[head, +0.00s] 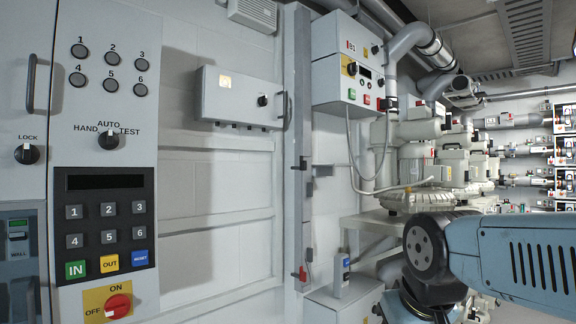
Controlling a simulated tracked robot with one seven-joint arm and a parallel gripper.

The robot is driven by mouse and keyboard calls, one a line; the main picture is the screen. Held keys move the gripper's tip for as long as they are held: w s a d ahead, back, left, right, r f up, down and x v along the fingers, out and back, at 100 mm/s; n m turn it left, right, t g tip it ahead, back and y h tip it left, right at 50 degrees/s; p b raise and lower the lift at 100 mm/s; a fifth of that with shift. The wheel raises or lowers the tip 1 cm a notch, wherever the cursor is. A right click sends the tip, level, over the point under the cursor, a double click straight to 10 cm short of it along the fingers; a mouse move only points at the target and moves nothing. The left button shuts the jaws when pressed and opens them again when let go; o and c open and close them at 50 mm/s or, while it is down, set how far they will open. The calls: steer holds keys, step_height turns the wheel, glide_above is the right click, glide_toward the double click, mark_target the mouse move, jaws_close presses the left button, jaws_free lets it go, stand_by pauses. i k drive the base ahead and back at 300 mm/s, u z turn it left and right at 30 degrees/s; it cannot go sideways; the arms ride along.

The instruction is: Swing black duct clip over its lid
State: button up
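I cannot single out the black duct clip or its lid with certainty. Grey ducts (408,40) run above the cream blowers (408,178) right of the middle, and small dark fittings on them are too small to make out. My blue arm (515,265) enters from the lower right with a dark round joint in front of the blowers. My gripper is not in view, so whether it is open or shut does not show.
A control panel (108,75) with buttons, a keypad and a red ON/OFF switch (118,306) fills the left. A closed wall box (240,97) and a control box (345,65) hang beyond it. A low cabinet (345,302) holds a small bottle (341,275). Shelves stand far right.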

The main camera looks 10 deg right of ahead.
mark_target(302, 164)
steer(key=u, duration=0.1)
steer(key=i, duration=1)
steer(key=z, duration=0.1)
